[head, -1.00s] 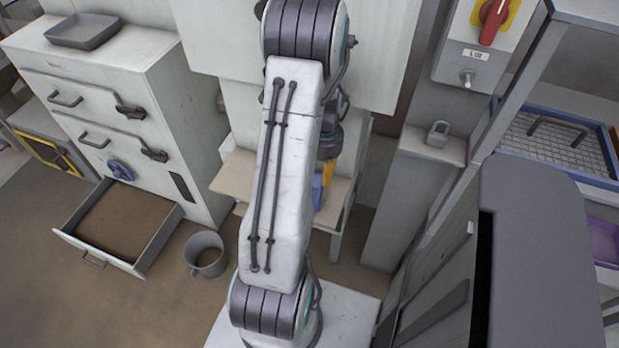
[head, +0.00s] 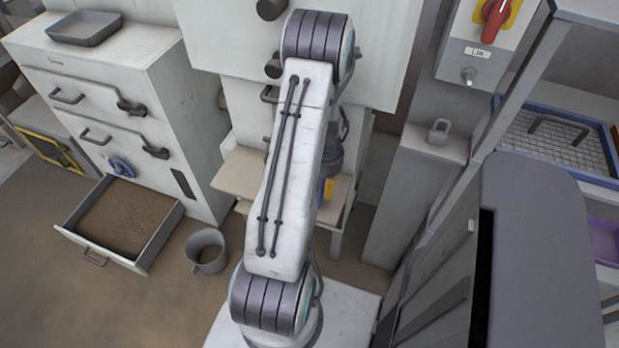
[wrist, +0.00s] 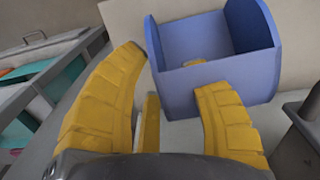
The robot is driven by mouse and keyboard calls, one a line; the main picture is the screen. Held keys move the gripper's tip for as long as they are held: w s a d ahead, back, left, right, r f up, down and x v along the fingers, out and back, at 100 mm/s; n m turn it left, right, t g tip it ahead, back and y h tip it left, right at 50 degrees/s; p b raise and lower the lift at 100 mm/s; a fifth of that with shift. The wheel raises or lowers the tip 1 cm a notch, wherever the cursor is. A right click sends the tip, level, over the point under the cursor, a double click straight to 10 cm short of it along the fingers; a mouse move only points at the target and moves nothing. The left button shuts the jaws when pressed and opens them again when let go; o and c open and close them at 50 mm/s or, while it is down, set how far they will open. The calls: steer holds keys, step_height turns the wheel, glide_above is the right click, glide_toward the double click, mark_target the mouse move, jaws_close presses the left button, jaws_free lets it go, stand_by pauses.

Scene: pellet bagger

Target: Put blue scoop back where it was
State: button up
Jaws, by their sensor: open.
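The blue scoop (wrist: 212,50) is large in the wrist view, its open hollow facing up and toward the camera. The right finger overlaps the scoop's lower front wall, and the left finger stands just left of the scoop. I cannot tell whether either finger touches it. The scoop's handle is not clearly visible. In the head view my arm hides most of the gripper, with only a bit of yellow finger (head: 327,190) showing, and the scoop is mostly hidden near the tan shelf (head: 240,172).
An open drawer (head: 150,245) with brown contents juts from the white cabinet (head: 185,130) at left. A grey bucket (head: 206,250) stands on the floor beside it. A grey tray (head: 84,27) lies on the cabinet. A padlock (head: 438,132) sits on the right pedestal.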

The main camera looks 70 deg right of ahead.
jaws_close()
stand_by(0.3)
stand_by(0.3)
